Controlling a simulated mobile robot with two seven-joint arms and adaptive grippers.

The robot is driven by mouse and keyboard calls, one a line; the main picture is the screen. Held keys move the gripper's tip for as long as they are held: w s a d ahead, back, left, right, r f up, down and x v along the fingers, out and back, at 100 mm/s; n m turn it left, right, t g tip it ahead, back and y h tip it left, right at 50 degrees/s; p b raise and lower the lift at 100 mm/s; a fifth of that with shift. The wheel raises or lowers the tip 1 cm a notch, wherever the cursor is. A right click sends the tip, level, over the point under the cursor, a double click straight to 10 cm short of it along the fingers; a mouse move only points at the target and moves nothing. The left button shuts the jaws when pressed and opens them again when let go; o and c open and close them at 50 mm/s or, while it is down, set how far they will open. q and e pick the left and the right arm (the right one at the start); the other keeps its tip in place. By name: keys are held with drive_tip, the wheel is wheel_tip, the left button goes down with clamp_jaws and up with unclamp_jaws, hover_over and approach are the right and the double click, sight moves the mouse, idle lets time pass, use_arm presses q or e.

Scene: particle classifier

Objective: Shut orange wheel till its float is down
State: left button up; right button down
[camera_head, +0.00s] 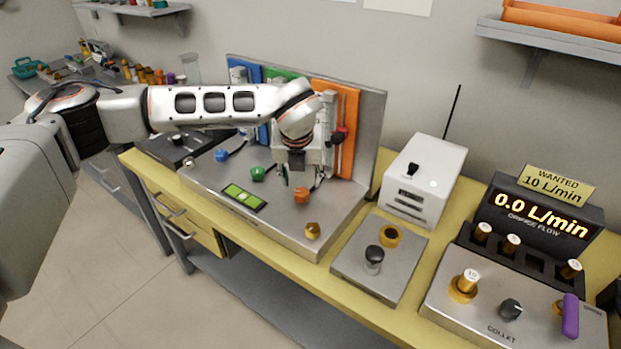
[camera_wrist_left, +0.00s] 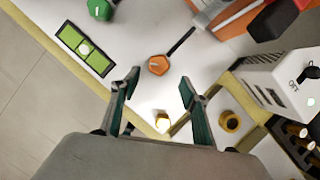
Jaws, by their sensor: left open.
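The orange wheel (camera_head: 302,195) sits on the grey panel below the orange backboard strip (camera_head: 349,130). It also shows in the left wrist view (camera_wrist_left: 158,65), just beyond my fingertips. My left gripper (camera_head: 297,178) points down above and close to the wheel. In the left wrist view my left gripper (camera_wrist_left: 159,84) is open, its two fingers apart with nothing between them. The orange float cannot be made out; my arm covers part of the flow tubes. My right gripper is not in view.
Green (camera_head: 258,174) and blue (camera_head: 222,155) wheels sit left of the orange one. A green level (camera_head: 244,197) and a brass knob (camera_head: 312,231) are near the panel's front. A white box (camera_head: 423,180) with a black switch stands to the right.

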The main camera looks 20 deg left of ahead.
sight(301, 192)
use_arm(q)
drive_tip(key=x, duration=0.5)
drive_tip(key=shift+a+f, duration=0.1)
drive_tip(key=shift+a, duration=0.05)
drive_tip(key=shift+w+f+p, duration=0.25)
drive_tip(key=shift+f+p, duration=0.05)
drive_tip(key=shift+f, duration=0.3)
drive_tip(key=shift+w+f, duration=0.15)
drive_tip(key=shift+f, duration=0.1)
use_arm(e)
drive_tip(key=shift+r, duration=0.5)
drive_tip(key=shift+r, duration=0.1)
use_arm(q)
drive_tip(key=shift+a, duration=0.1)
drive_tip(key=c, duration=1.1)
